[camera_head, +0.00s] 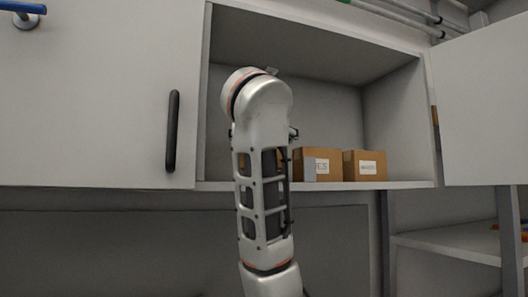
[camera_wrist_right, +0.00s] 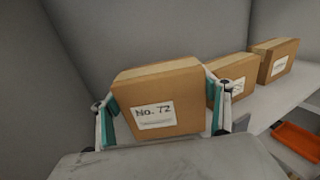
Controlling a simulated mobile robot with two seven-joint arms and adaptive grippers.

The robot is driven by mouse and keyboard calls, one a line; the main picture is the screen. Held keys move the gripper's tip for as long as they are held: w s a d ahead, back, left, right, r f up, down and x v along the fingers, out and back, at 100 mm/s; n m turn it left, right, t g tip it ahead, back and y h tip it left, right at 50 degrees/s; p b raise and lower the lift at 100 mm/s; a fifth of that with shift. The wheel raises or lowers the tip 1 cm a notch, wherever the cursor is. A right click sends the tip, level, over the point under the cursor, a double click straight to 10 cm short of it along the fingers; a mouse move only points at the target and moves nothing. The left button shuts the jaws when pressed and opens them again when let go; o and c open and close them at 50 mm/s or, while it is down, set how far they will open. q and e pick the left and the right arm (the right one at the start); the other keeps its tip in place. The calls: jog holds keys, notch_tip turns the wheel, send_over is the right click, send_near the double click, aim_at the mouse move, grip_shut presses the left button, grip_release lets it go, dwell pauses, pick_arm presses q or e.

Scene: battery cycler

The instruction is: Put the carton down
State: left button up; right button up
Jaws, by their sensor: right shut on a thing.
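The carton (camera_wrist_right: 160,88), brown with a white label reading "No. 72", is upright between the two fingers of my right gripper (camera_wrist_right: 163,112) in the right wrist view. The fingers press on its left and right sides. Its underside is hidden, so I cannot tell whether it touches the shelf. In the head view my right arm reaches into the open cabinet and hides the gripper and most of the carton. My left gripper is in neither view.
Two other labelled cartons, a nearer one (camera_head: 317,165) and another (camera_head: 365,166), stand on the cabinet shelf (camera_head: 408,184) to the right. A closed door with a black handle (camera_head: 173,131) is left; an open door (camera_head: 485,105) is right. An orange bin (camera_wrist_right: 298,142) sits lower right.

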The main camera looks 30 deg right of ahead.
notch_tip(320, 180, down, 3)
jog(key=shift+w, duration=0.1)
jog(key=shift+f, duration=0.1)
jog(key=o, duration=1.2)
jog(key=shift+o, duration=0.2)
